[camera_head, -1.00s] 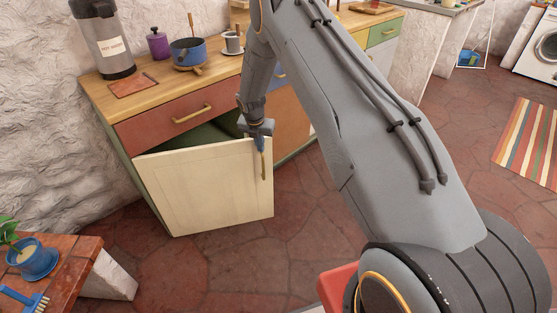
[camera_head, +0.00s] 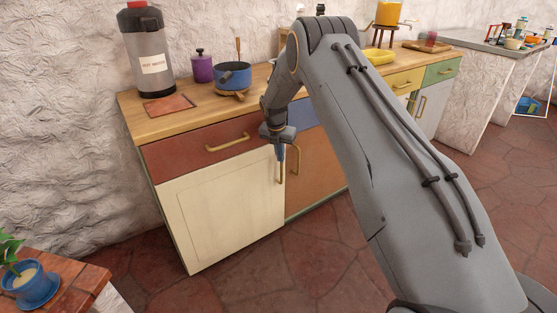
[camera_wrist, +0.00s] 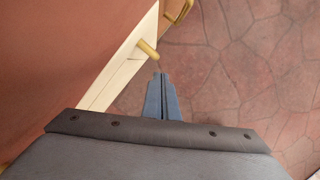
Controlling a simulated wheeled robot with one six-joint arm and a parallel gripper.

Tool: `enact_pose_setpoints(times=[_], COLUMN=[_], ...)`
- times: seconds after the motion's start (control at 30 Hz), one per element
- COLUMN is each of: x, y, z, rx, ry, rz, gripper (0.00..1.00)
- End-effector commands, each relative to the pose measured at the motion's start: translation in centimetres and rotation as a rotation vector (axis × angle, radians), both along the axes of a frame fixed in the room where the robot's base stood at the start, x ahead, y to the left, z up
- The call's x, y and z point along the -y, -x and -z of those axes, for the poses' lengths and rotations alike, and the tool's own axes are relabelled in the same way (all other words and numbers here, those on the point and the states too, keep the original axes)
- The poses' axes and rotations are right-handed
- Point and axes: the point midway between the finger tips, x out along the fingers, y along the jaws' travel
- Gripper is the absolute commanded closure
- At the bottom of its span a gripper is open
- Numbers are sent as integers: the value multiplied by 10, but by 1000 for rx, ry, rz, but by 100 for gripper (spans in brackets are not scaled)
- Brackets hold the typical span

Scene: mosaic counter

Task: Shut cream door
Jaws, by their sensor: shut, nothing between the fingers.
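The cream door (camera_head: 228,215) is on the left of the counter, below a red-brown drawer. It looks flush with the cabinet front, with no dark opening showing above it. Its brass handle (camera_head: 281,168) is upright near its right edge. My gripper (camera_head: 281,153) is shut and empty, pointing down by the top of this handle. In the wrist view, the blue fingers (camera_wrist: 162,88) are together, close to the brass handle (camera_wrist: 148,48) and the cream door's edge (camera_wrist: 112,80). I cannot tell whether they touch the door.
The red-brown drawer (camera_head: 205,146) above is shut. An orange door (camera_head: 315,175) with a brass handle is just right of the cream door. A flask (camera_head: 148,55), a purple jar (camera_head: 201,67) and a blue pot (camera_head: 233,75) stand on the counter. A plant table (camera_head: 62,285) is at lower left.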

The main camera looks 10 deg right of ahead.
Motion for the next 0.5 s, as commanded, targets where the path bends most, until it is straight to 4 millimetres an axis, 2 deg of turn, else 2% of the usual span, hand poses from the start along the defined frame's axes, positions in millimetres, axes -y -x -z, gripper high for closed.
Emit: enact_pose_setpoints(times=[0.2, 0.5], x=[14, 15], y=[0, 1], z=[0, -4], rx=[0, 0], ry=[0, 0], rz=[16, 16], gripper=[100, 100])
